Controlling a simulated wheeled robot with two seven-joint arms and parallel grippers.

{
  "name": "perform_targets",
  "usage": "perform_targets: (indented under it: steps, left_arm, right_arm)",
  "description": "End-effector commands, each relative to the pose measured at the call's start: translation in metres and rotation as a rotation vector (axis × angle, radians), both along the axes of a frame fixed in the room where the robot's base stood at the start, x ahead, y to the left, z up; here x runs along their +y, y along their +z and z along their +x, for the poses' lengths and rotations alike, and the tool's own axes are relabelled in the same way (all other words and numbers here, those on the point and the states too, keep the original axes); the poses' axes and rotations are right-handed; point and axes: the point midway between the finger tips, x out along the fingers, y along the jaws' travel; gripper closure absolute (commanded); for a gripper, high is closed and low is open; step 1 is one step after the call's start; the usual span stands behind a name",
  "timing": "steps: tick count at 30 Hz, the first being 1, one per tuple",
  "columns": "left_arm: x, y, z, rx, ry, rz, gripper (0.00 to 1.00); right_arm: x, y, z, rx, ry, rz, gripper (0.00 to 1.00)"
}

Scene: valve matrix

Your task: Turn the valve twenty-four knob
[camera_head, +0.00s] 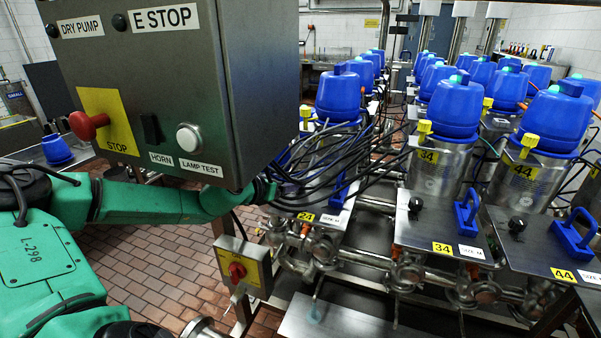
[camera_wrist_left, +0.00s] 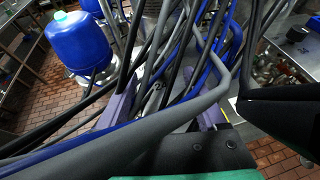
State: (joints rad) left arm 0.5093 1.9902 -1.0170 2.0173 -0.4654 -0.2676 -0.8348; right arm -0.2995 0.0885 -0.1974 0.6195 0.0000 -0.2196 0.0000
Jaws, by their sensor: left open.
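The yellow label 24 (camera_head: 305,217) marks a valve station right of the control box in the head view. I cannot make out its knob; black cables (camera_head: 325,160) cover that area. Stations 34 and 44 each show a black knob, one on the 34 plate (camera_head: 416,204) and one on the 44 plate (camera_head: 517,223). My green left arm reaches below the control box, and its wrist ends at the cables. In the left wrist view my left gripper (camera_wrist_left: 165,108) has its purple fingers apart, with grey, black and blue cables crossing in front of them. My right gripper is not in view.
A grey control box (camera_head: 185,85) with a red stop button hangs above my left forearm. Blue-capped valve actuators (camera_head: 456,105) and blue handles fill the right. Steel pipes run below the plates.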

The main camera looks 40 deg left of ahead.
Motion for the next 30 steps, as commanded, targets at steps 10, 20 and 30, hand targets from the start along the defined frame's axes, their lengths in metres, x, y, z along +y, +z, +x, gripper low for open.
perform_targets:
  steps: [10,20,30]
  left_arm:
    - [0.007,-0.017,0.057,-0.001,0.004,-0.009,0.26]
    - [0.012,-0.033,0.081,0.0,0.002,-0.002,0.26]
    - [0.012,-0.033,0.08,0.0,0.002,-0.002,0.95]
  right_arm:
    - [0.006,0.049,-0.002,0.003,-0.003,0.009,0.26]
    - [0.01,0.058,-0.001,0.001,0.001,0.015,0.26]
    - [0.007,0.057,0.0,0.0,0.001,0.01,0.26]
